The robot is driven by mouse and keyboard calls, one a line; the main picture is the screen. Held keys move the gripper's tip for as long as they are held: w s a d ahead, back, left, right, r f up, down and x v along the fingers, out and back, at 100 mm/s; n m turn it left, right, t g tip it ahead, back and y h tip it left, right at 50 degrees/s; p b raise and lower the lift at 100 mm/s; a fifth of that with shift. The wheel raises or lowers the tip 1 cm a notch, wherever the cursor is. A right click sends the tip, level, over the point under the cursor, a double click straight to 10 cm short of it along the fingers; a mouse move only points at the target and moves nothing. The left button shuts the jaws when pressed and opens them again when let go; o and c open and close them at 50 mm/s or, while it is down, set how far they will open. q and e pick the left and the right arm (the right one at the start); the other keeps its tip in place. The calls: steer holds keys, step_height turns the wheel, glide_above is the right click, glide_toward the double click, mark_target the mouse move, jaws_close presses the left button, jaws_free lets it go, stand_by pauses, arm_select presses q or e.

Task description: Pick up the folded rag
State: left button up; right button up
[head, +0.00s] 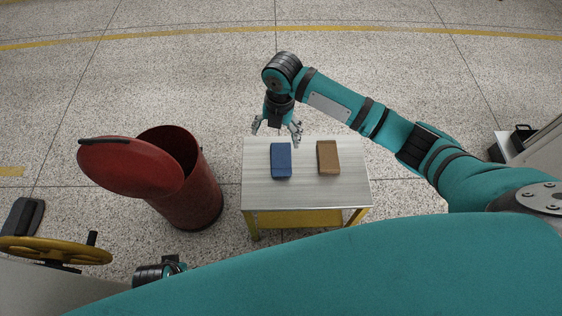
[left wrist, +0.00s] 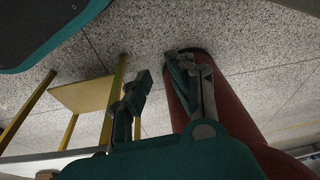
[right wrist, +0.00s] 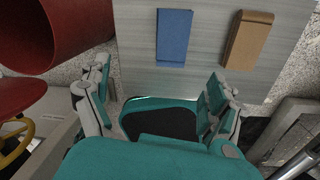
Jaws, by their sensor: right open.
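A blue folded piece (head: 281,160) and a brown folded piece (head: 328,157) lie flat, side by side and apart, on a small grey-topped table (head: 257,190). I cannot tell which one is the rag. In the right wrist view the blue piece (right wrist: 173,37) and the brown piece (right wrist: 247,40) lie beyond the fingers. My right gripper (head: 277,132) is open and empty at the table's far edge, close to the blue piece. My left gripper (left wrist: 161,68) is open and empty, low between the table's legs and the red bin in its view.
A red bin (head: 205,195) with its red lid (head: 130,167) raised stands left of the table. A yellow handwheel (head: 55,251) is at the lower left. A pale cabinet (head: 535,150) stands at the right. The floor beyond the table is clear.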

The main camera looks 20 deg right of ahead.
step_height(320, 180, up, 2)
steer(key=w+d+n, duration=0.1)
steer(key=d+n, duration=0.1)
steer(key=b, duration=0.4)
glide_above(281, 157)
steer(key=shift+n+h, duration=0.4)
steer(key=f, duration=1)
steer(key=shift+w+d+f, duration=0.15)
steer(key=shift+w+f, duration=0.1)
steer(key=shift+f, duration=0.6)
steer(key=shift+s+f, duration=0.1)
steer(key=shift+f, duration=0.4)
step_height(281, 157, down, 4)
steer(key=shift+s+f+b, duration=0.1)
steer(key=shift+b, duration=0.65)
steer(key=c, duration=1.3)
arm_select(q)
steer(key=w+v, duration=0.1)
steer(key=v, duration=1)
steer(key=shift+w+r+t, duration=0.25)
steer(key=shift+r+t, duration=0.1)
steer(key=shift+t, duration=0.05)
steer(key=shift+a, duration=0.1)
